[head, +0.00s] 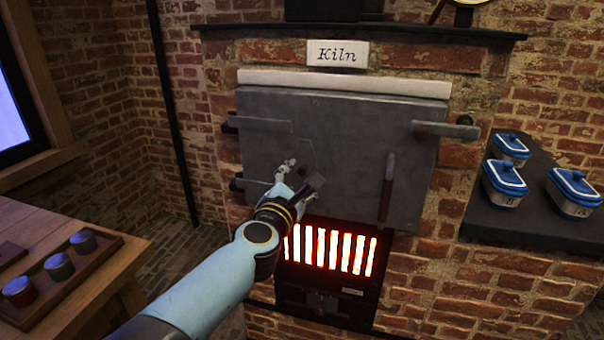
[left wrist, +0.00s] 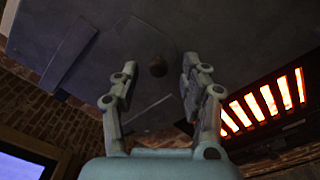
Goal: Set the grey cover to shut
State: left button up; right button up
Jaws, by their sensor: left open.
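The kiln's grey door (head: 262,115) fills the middle of the head view. On it is a grey cover (head: 306,148), a thin plate in nearly the same grey, partly hidden behind my left gripper. In the left wrist view the grey cover (left wrist: 140,45) shows as a faint rounded outline with a small dark knob (left wrist: 157,66). My left gripper (head: 303,174) is open in front of the door. In the left wrist view its two fingers (left wrist: 160,72) stand on either side of the knob, with nothing seen held. I cannot tell whether they touch the cover.
Glowing orange bars (head: 330,250) lie below the door. The door has a vertical handle (head: 387,188) and a latch (head: 445,130) at right. Blue-lidded jars (head: 503,184) stand on a dark shelf at right. A wooden table (head: 50,225) with small pots is at left.

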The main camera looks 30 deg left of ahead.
pick_arm(q)
jog(key=v, duration=0.9)
jog(key=shift+s, duration=0.4)
jog(key=s+f+m+g+h+b, duration=0.1)
jog(key=s+f+m+g+b, duration=0.3)
jog(key=f, duration=0.9)
jog(key=s+f+m+g+h+b, duration=0.15)
jog(key=s+f+m, duration=0.45)
jog(key=f, duration=0.7)
jog(key=s+f+m+g+h+b, duration=0.15)
jog(key=s+f+m, duration=0.35)
jog(key=f, duration=0.9)
jog(key=s+a+f+m+g, duration=0.1)
jog(key=s+f+m+g, duration=0.2)
jog(key=s, duration=0.7)
jog(key=s+f+m+g+b, duration=0.1)
jog(key=s+f+m+g, duration=0.2)
jog(key=s+f+m, duration=0.4)
jog(key=s+a+f+m+g+b, duration=0.1)
jog(key=s+f+m+g, duration=0.2)
jog(key=s, duration=1.1)
notch_tip(320, 180, down, 3)
jog(key=shift+a+r+m+g, duration=0.1)
jog(key=shift+a+m+g, duration=0.25)
jog(key=shift+m, duration=0.75)
